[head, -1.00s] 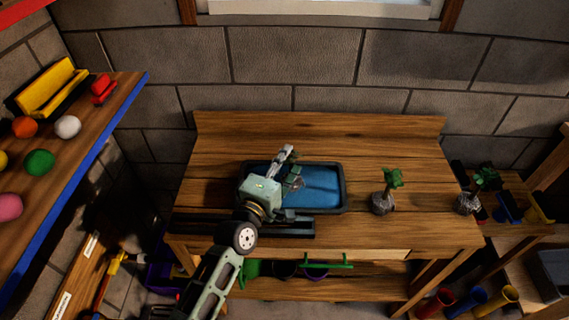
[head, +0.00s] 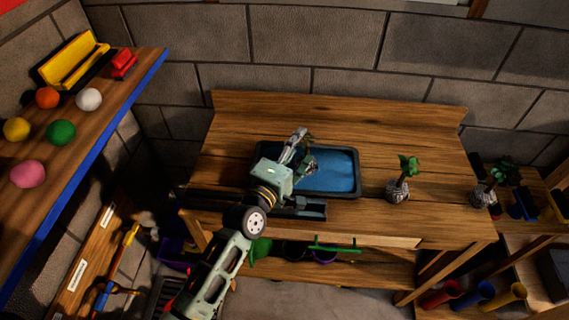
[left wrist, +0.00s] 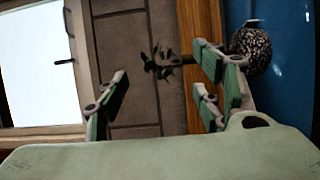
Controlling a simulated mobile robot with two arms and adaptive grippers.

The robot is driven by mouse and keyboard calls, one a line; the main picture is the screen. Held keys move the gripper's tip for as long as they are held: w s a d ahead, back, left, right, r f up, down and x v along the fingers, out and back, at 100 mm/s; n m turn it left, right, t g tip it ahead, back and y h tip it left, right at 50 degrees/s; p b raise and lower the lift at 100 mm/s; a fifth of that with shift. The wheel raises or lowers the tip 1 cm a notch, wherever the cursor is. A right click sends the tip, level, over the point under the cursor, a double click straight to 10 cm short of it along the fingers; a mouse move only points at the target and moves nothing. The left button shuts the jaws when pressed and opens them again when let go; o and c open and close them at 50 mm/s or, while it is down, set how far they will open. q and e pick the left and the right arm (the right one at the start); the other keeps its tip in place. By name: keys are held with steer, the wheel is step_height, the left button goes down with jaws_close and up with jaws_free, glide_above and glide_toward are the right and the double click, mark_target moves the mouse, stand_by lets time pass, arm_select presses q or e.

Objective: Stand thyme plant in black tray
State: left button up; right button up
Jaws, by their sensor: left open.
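A small plant in a speckled grey pot (left wrist: 252,48) appears upright, with its pot against the blue floor of the black tray (head: 357,172). I cannot tell its kind. Its dark leaves (left wrist: 160,64) show in the left wrist view. The tray lies on the wooden bench. My left gripper (head: 303,150) is over the tray's left part; its fingers (left wrist: 155,95) are spread, with the pot beyond the right-hand finger. The gripper partly hides this plant in the head view. My right gripper is not in view.
Another potted plant (head: 399,188) stands on the bench to the right of the tray, and one more (head: 485,194) stands farther right. A long black object (head: 312,211) lies along the tray's front. A shelf with coloured balls (head: 60,132) is at left. The back of the bench (head: 330,118) is clear.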

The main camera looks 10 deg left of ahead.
arm_select(q)
steer(key=b+v, duration=0.1)
steer(key=v, duration=0.9)
steer(key=shift+s, duration=0.3)
